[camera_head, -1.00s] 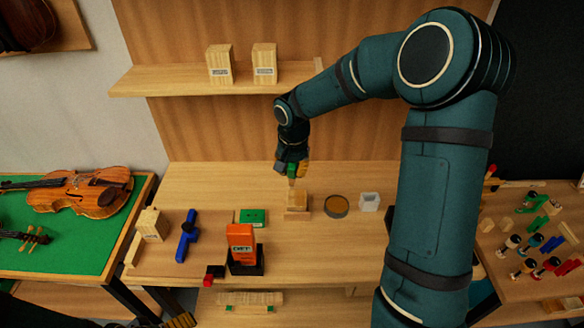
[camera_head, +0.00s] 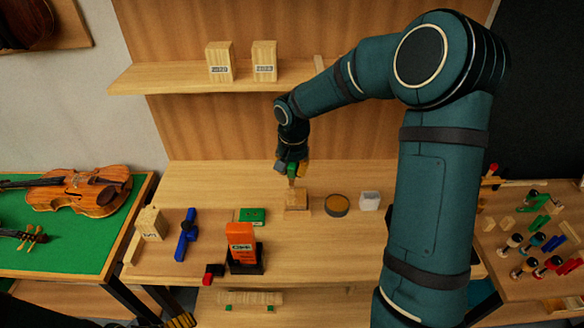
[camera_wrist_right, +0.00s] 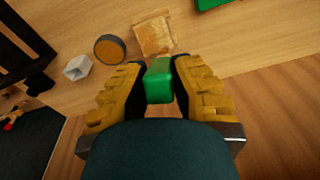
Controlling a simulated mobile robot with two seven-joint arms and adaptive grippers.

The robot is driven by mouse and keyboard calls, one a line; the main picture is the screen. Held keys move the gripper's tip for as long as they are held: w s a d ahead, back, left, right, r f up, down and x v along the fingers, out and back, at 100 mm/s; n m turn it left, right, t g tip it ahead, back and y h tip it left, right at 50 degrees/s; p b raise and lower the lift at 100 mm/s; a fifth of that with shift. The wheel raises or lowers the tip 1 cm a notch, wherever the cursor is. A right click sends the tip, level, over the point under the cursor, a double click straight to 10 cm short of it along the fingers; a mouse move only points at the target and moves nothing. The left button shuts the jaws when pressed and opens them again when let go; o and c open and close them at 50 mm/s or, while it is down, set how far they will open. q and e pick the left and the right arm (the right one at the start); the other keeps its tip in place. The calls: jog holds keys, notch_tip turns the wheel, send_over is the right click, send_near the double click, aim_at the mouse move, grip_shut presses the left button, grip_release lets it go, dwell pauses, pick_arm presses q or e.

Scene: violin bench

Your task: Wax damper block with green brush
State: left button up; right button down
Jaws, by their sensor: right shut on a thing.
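My right gripper (camera_head: 291,169) is shut on the green brush (camera_head: 292,170), whose green handle (camera_wrist_right: 159,82) shows between the yellow finger pads in the right wrist view. The brush points down over the pale wooden damper block (camera_head: 297,203), which also shows in the right wrist view (camera_wrist_right: 154,36). I cannot tell whether the bristles touch the block. A round dark tin with a brownish top (camera_head: 337,206) sits just right of the block. Part of my left gripper (camera_head: 181,321) shows at the bottom edge; its opening cannot be made out.
A white container (camera_head: 369,200) stands right of the tin. A green box (camera_head: 252,216), an orange box in a black holder (camera_head: 241,240), a blue tool (camera_head: 186,236) and a wooden block (camera_head: 151,223) are to the left. The bench behind the green box is clear.

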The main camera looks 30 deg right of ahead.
jog(key=shift+w+d+f, duration=0.1)
jog(key=shift+w+f, duration=0.05)
jog(key=shift+f, duration=0.2)
jog(key=shift+s+a+f+b, duration=0.2)
jog(key=shift+s+b, duration=0.1)
jog(key=shift+b, duration=0.35)
jog(key=shift+s+a+f+b, duration=0.25)
jog(key=shift+s+a+b, duration=0.1)
jog(key=shift+s+b, duration=0.2)
jog(key=shift+s+a+f+b, duration=0.2)
jog(key=shift+s+a+b, duration=0.15)
jog(key=shift+s, duration=0.2)
jog(key=b, duration=0.1)
jog(key=s+a+f+b, duration=0.1)
jog(key=s+b, duration=0.1)
jog(key=shift+s+a+f, duration=0.25)
jog(key=shift+f, duration=0.05)
jog(key=shift+w+d+r+p, duration=0.5)
jog(key=shift+w+d+p, duration=0.05)
jog(key=shift+w, duration=0.35)
jog(key=shift+w+d+r+p, duration=0.45)
jog(key=shift+w+d+p, duration=0.1)
jog(key=shift+w, duration=0.3)
jog(key=shift+w+d+r+p, duration=0.5)
jog(key=shift+w+d, duration=0.05)
jog(key=shift+w, duration=0.35)
